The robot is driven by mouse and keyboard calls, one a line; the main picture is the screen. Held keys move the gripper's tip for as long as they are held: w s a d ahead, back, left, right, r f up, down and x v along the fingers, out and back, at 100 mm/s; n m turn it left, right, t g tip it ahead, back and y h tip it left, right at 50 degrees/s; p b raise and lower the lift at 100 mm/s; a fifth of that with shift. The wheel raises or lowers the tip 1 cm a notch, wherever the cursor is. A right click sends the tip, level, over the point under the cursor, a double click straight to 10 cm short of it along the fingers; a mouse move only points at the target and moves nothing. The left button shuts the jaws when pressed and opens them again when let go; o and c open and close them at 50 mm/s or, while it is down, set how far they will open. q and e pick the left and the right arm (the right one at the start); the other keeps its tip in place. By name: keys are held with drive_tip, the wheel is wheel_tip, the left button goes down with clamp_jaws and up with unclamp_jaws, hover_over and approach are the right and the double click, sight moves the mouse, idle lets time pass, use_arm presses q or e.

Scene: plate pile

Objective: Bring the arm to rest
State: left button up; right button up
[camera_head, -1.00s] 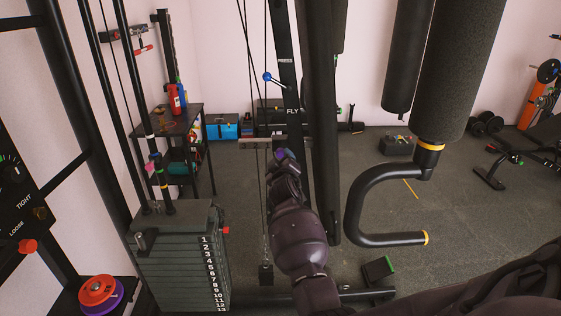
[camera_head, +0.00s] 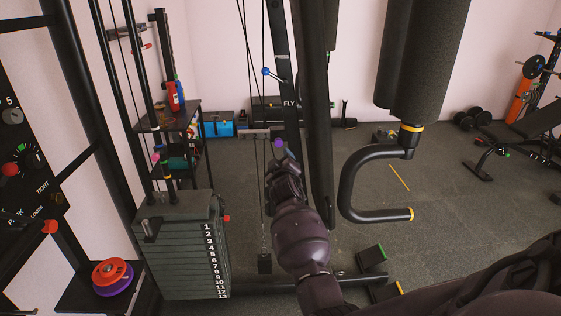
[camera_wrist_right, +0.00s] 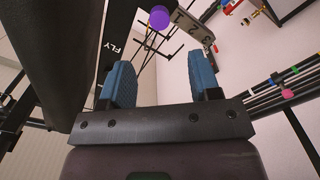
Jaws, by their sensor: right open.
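My right arm reaches up through the middle of the head view, in front of the cable machine. My right gripper (camera_head: 279,163) is at its far end, small and dark there. In the right wrist view its two blue finger pads (camera_wrist_right: 160,80) stand wide apart with nothing between them. A purple ball-shaped knob (camera_wrist_right: 158,17) shows beyond the fingertips. The knob also shows in the head view (camera_head: 279,143), just past the gripper; I cannot tell how far apart they are. My left gripper is not in view.
A numbered weight stack (camera_head: 180,245) stands left of my arm. A black upright (camera_head: 318,110) and a curved handle (camera_head: 375,213) under a padded roller (camera_head: 432,70) are close on the right. Red and purple plates (camera_head: 112,275) lie lower left. Open floor (camera_head: 450,220) lies farther right.

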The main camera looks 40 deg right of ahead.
drive_tip(key=shift+d+f, duration=0.1)
idle(0.5)
drive_tip(key=a+r+m+t+y, duration=0.1)
drive_tip(key=a+r+m, duration=0.15)
drive_tip(key=r, duration=0.25)
drive_tip(key=s+a+f+t+y, duration=0.1)
drive_tip(key=s+a+f+y, duration=0.25)
drive_tip(key=s+a, duration=0.25)
drive_tip(key=s+a+f+g+y, duration=0.1)
drive_tip(key=s+a+f+g, duration=0.1)
drive_tip(key=s+f, duration=0.5)
drive_tip(key=s+a+f+g+y, duration=0.2)
drive_tip(key=s+a+f, duration=0.2)
drive_tip(key=s+f, duration=0.4)
drive_tip(key=s+a+f+g+y, duration=0.1)
drive_tip(key=s+a+f, duration=0.2)
drive_tip(key=s+f, duration=0.5)
drive_tip(key=s, duration=0.9)
drive_tip(key=shift+s+a+n+g, duration=0.15)
drive_tip(key=shift+a+n+g, duration=0.05)
drive_tip(key=shift+n+g, duration=0.2)
drive_tip(key=shift+y, duration=0.25)
